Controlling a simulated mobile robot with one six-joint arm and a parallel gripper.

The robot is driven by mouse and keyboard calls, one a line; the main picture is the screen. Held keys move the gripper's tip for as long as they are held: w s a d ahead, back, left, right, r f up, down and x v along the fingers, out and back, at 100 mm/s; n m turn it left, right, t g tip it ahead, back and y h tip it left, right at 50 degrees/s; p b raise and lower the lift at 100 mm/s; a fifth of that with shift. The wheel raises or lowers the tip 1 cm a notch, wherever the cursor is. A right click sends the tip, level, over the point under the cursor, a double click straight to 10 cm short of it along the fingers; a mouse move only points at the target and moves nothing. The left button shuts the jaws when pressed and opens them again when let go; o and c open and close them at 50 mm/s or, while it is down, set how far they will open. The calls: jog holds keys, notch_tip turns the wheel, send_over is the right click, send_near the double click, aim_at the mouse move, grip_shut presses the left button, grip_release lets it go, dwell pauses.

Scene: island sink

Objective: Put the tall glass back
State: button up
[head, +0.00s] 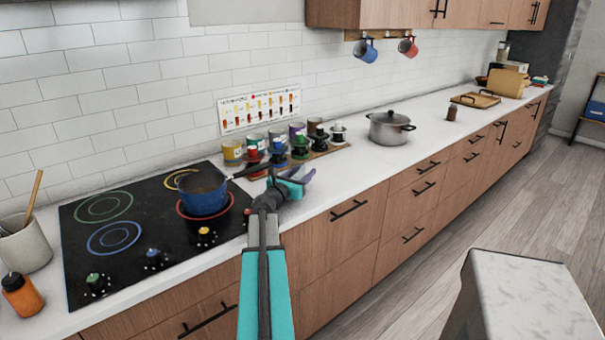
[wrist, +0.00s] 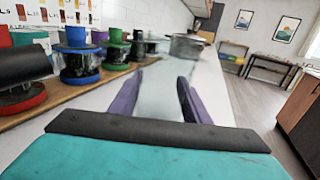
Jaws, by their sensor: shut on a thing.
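My gripper (head: 300,178) is over the counter, just right of the cooktop and in front of the row of jars. In the wrist view its two purple fingers (wrist: 157,100) are shut on a clear, pale thing between them, which looks like the tall glass (wrist: 163,88). It is see-through, so its outline and base are hard to make out, and I cannot tell whether it touches the counter. In the head view the glass cannot be made out at the gripper.
A blue pan (head: 203,196) sits on the black cooktop (head: 130,262), its handle reaching toward the jars. A grey pot (head: 388,128) stands farther along. The counter (head: 350,165) between is clear.

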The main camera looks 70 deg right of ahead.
jog(key=shift+f, duration=0.2)
jog(key=o, duration=1.2)
jog(key=shift+a+r, duration=0.1)
jog(key=shift+r, duration=0.05)
jog(key=shift+w+a+b, duration=0.25)
jog(key=shift+w+a, duration=0.15)
jog(key=shift+a, duration=1.55)
jog(key=shift+w+a+b, duration=0.3)
jog(key=shift+w+a, duration=0.05)
jog(key=shift+a, duration=1.6)
jog(key=shift+w+a+b, duration=0.25)
jog(key=shift+w+a, duration=0.15)
jog(key=shift+a, duration=1.55)
jog(key=shift+s, duration=0.15)
